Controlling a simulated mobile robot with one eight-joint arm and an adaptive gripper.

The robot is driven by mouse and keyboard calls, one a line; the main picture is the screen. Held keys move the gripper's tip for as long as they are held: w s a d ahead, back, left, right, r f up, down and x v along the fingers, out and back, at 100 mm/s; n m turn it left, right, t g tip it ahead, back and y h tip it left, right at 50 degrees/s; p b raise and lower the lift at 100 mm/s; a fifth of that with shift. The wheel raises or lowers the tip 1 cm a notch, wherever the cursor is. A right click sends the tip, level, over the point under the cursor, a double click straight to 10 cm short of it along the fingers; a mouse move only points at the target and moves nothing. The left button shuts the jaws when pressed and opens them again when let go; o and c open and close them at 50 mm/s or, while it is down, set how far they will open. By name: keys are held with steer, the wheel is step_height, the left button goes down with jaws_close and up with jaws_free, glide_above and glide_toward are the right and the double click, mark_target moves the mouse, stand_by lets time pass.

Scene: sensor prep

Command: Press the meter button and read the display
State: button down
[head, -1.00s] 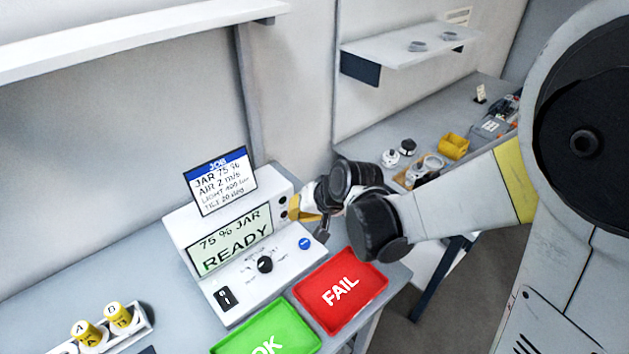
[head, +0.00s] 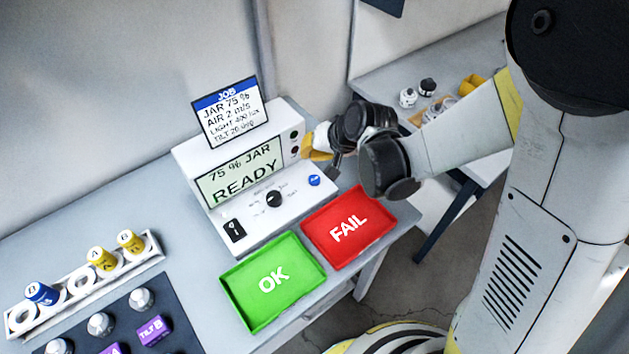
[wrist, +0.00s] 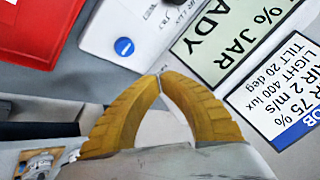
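The white meter (head: 262,215) stands on the bench with a green-grey display (head: 240,172) that reads "75 % JAR READY". It has a round blue button (head: 314,180) at the right of its sloped front and a black knob (head: 274,199). The blue button also shows in the wrist view (wrist: 124,47), left of my fingertips and uncovered. My gripper (wrist: 160,74) has its yellow fingertips together with nothing between them. In the head view my gripper (head: 309,150) hangs by the meter's right end, above and behind the button; contact cannot be told.
A job card (head: 230,112) on the meter reads JAR 75 %, AIR 2 m/s, LIGHT 400 lux, TILT 20 deg. Green OK (head: 241,306) and red FAIL (head: 380,238) trays lie in front. A white rack (head: 150,263) with yellow-topped and blue-topped pieces stands left.

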steer(key=b, duration=0.5)
glide_toward(305, 175)
steer(key=shift+w+r+x, duration=0.15)
steer(key=shift+x, duration=1.1)
steer(key=shift+w+r+x, duration=0.1)
steer(key=shift+w+x, duration=0.1)
steer(key=shift+x, duration=1.05)
steer(key=shift+a, duration=0.2)
steer(key=shift+f+b, duration=0.3)
steer(key=shift+f, duration=0.1)
steer(key=shift+f+b, duration=0.45)
steer(key=shift+b, duration=0.05)
steer(key=shift+r, duration=0.1)
steer(key=shift+r+p, duration=0.65)
steer(key=shift+r, duration=0.15)
steer(key=shift+r+p, duration=1.9)
steer(key=shift+r, duration=0.6)
